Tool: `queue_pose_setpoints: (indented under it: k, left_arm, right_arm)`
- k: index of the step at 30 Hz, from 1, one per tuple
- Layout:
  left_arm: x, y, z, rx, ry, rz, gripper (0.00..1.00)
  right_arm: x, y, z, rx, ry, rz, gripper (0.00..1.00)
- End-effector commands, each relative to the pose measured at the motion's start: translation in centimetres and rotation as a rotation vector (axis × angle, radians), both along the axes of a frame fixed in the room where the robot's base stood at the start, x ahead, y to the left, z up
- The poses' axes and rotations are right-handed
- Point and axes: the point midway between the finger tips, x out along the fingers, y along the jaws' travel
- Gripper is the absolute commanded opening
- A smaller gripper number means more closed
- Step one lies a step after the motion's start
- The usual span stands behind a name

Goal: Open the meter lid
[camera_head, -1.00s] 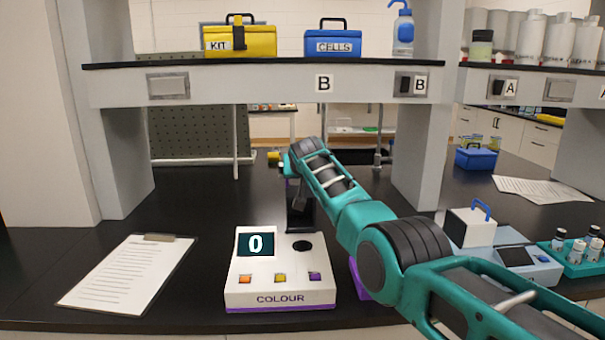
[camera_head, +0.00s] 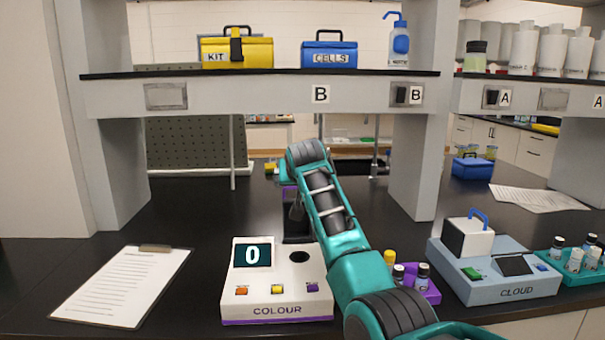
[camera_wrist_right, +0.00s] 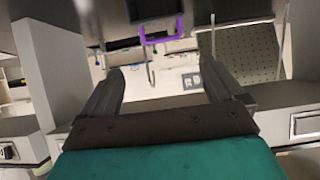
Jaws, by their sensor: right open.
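The white COLOUR meter (camera_head: 277,297) stands at the front of the bench, its display reading 0. Its round sample hole (camera_head: 299,256) is uncovered. A dark upright panel (camera_head: 297,231), seemingly its raised lid, stands behind the hole, partly hidden by my right arm. A purple handle (camera_wrist_right: 162,36) shows beyond the fingertips in the wrist view. My right gripper (camera_wrist_right: 165,76) is open, with nothing between its fingers. In the head view it is mostly hidden behind my arm, near the panel; contact cannot be told. My left gripper is not in view.
The CLOUD meter (camera_head: 497,283) with its white, blue-handled lid (camera_head: 468,237) stands at right. A purple rack (camera_head: 431,293) of vials is beside my arm. A clipboard (camera_head: 122,287) lies at left.

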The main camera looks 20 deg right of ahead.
Motion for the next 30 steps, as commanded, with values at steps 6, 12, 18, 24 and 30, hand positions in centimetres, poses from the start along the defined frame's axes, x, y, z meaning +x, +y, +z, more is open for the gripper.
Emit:
queue_pose_setpoints:
  k: [6,12,18,24,30]
  left_arm:
    - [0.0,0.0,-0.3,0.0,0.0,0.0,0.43]
    - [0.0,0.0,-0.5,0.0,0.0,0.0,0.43]
    - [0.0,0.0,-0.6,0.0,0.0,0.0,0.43]
    - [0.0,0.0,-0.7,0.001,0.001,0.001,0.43]
    - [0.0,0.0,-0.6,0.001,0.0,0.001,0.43]
  right_arm:
    - [-2.4,0.6,1.4,0.0,-0.002,0.0,0.94]
    - [-4.6,1.1,2.8,-0.001,-0.004,0.0,0.94]
    - [-6.1,1.4,3.7,-0.004,-0.002,-0.002,0.94]
    - [-6.5,1.4,3.9,-0.003,0.0,-0.002,0.94]
    - [-6.4,1.4,3.9,-0.004,-0.001,-0.002,0.93]
